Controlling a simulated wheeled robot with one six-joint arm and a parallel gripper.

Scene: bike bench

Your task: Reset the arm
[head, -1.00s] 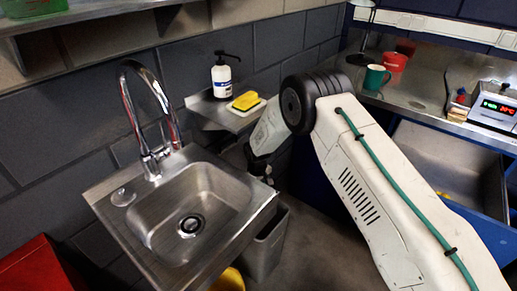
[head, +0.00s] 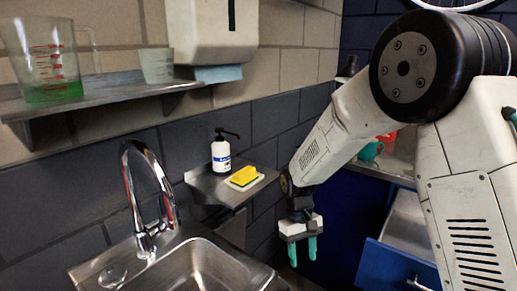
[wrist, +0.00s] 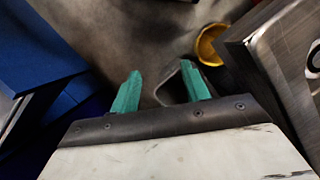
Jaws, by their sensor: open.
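My gripper (head: 303,248) hangs from my folded arm in the head view, with its two teal fingers pointing down. It is to the right of the sink (head: 195,268) and in front of the dark wall. In the wrist view my gripper (wrist: 160,92) shows its teal fingers apart, with nothing between them but the floor and part of a grey bin (wrist: 172,84) beyond.
A small steel shelf (head: 205,186) holds a white pump bottle (head: 221,155) and a yellow sponge (head: 243,174). A wall shelf above holds a measuring jug (head: 50,60). A teal mug (head: 370,151) stands on the bench behind my arm. A yellow round container (wrist: 208,44) is on the floor.

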